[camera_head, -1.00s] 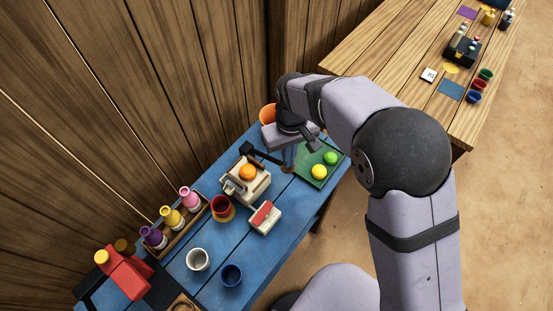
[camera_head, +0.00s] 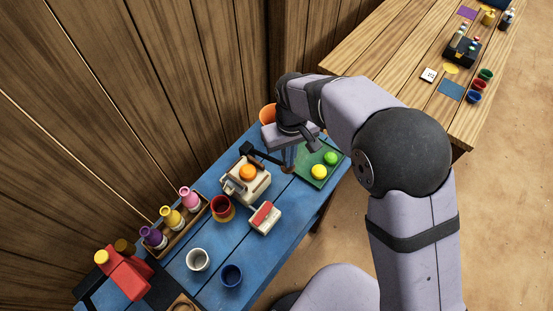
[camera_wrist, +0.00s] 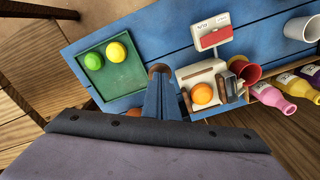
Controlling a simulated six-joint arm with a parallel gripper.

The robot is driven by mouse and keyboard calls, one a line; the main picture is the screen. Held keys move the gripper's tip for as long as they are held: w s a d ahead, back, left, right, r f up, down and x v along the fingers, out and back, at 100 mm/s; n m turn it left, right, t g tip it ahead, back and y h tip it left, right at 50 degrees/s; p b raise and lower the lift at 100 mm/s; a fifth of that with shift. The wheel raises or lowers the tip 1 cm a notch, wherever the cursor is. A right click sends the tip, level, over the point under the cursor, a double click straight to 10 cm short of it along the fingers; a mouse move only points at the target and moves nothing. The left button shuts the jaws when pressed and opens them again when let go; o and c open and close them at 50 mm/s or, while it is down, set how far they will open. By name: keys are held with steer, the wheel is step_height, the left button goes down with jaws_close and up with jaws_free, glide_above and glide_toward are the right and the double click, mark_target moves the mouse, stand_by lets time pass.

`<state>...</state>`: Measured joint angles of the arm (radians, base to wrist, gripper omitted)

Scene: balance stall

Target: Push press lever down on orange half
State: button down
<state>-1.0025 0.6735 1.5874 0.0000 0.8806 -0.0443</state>
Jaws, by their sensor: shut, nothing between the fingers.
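The cream press (camera_head: 243,190) stands on the blue table, with the orange half (camera_head: 247,172) on top. Both also show in the wrist view, the press (camera_wrist: 189,76) right of my fingers and the orange half (camera_wrist: 202,93) on it. The dark press lever (camera_head: 262,154) runs behind the orange half toward my gripper (camera_head: 289,164). A round brown piece (camera_wrist: 160,69) is at my fingertips in the wrist view, perhaps the lever's end; I cannot tell whether they touch. My gripper (camera_wrist: 160,82) is shut and empty, pointing down beside the press.
A green tray (camera_head: 318,178) with a yellow and a green fruit lies right of my gripper. A red cup (camera_head: 221,209) is close in front of the press, and a red-topped scale (camera_head: 264,218) nearby. Bottles (camera_head: 171,218) stand in a rack at the left.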

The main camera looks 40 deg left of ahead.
mark_target(290, 170)
steer(key=shift+f, duration=0.2)
stand_by(0.5)
steer(key=shift+f+b, duration=0.4)
steer(key=shift+f, duration=0.25)
steer(key=shift+d+f+b, duration=0.2)
steer(key=shift+f+b, duration=0.65)
steer(key=shift+f, duration=0.35)
steer(key=shift+d+f+b, duration=0.2)
steer(key=shift+f+b, duration=0.6)
steer(key=shift+f, duration=0.4)
steer(key=shift+r, duration=0.25)
steer(key=shift+a+r+p, duration=0.2)
steer(key=shift+r+p, duration=1.2)
steer(key=shift+r, duration=0.15)
steer(key=shift+a+r+p, duration=0.15)
steer(key=shift+r+p, duration=1.2)
steer(key=shift+r, duration=0.15)
